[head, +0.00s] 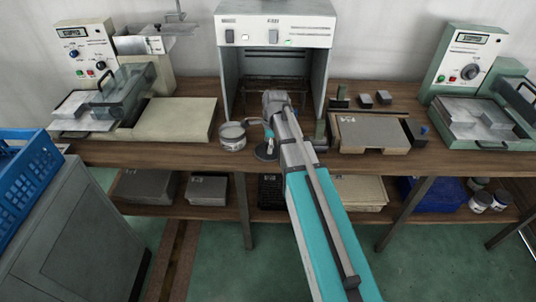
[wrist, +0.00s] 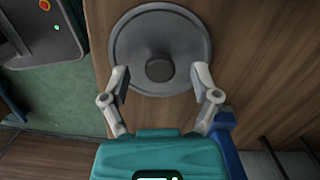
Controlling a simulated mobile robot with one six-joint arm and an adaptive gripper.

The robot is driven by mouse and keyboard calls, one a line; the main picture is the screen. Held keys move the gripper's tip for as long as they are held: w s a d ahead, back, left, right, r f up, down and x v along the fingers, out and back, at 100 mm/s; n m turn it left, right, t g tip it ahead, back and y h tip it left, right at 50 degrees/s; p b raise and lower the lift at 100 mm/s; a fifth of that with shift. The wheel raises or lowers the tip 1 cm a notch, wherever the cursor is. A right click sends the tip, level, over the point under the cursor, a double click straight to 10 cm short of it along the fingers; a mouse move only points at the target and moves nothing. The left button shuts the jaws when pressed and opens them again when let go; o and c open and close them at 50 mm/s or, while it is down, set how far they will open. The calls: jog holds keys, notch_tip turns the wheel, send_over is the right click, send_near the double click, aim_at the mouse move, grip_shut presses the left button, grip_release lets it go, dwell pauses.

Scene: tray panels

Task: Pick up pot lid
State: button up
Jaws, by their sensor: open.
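The pot lid (wrist: 130,35) is a round grey disc with a dark knob (wrist: 160,68) at its centre. It lies flat on the wooden bench in the wrist view. My gripper (wrist: 162,75) is open, its two fingertips apart on either side of the knob and over the near part of the lid.
A white open-fronted cabinet (head: 275,30) stands behind the lid. A beige panel (head: 176,120) lies to the left, and a tray block (head: 372,132) to the right. Machines stand at both bench ends. The lid is close to the bench's front edge (head: 200,163).

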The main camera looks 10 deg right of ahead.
jog(key=shift+a+f+b, duration=0.1)
jog(key=shift+f+b, duration=0.25)
jog(key=shift+f, duration=0.25)
jog(key=c, duration=0.9)
